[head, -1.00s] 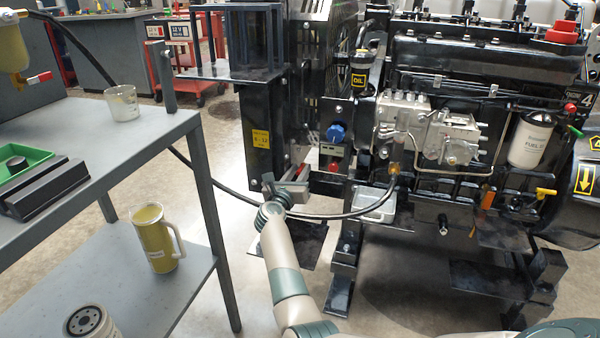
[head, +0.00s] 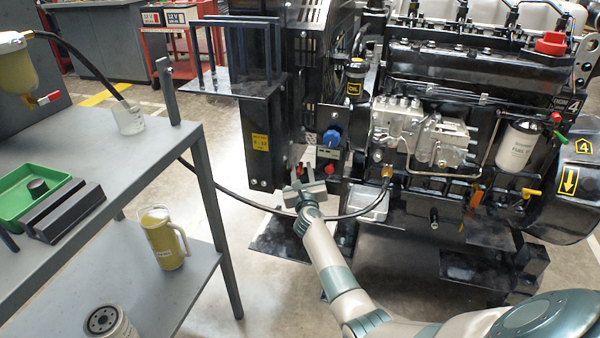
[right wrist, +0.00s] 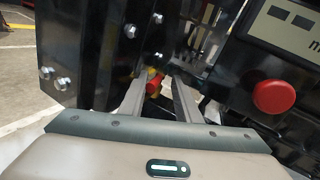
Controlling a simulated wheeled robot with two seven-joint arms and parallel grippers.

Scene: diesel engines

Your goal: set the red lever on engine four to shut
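Engine four (head: 450,65), black with a "4" plate, fills the right half of the head view. My right gripper (head: 305,189) is low at the engine's left end, just left of the panel with a blue knob. In the right wrist view its two fingers (right wrist: 159,80) are apart with a gap between them. A small red part (right wrist: 153,84) with yellow beside it shows beyond the fingertips, partly hidden by them. I cannot tell if it is the red lever, which way it is set, or whether the fingers touch it. My left gripper is out of view.
A round red button (right wrist: 273,97) is close right of the fingers. A black hose (head: 240,199) runs behind my right gripper. A grey shelf cart (head: 150,150) with a yellow jug (head: 161,238) stands left. A black plate with bolts is left of the fingers.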

